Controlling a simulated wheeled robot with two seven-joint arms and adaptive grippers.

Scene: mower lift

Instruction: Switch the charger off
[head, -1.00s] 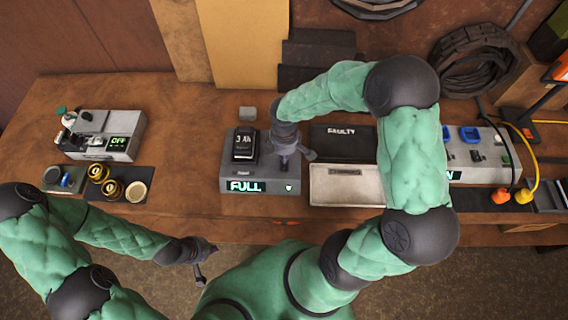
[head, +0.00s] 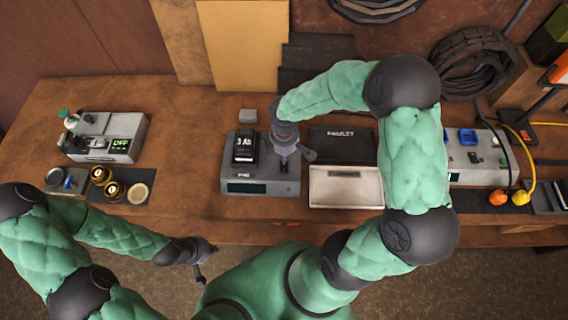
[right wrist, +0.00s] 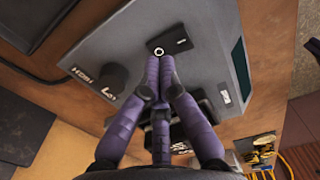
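The charger (head: 260,188) is a grey box on the bench with a dark, blank display (head: 247,188) on its front. A black battery marked 3 Ah (head: 245,148) stands on its top. My right gripper (head: 284,162) points down at the right part of the charger's top.
A grey device with an OFF display (head: 122,145) and several brass weights (head: 104,182) are at left. A grey unit with blue parts (head: 480,175) is partly behind my right arm. Bench between charger and weights is clear.

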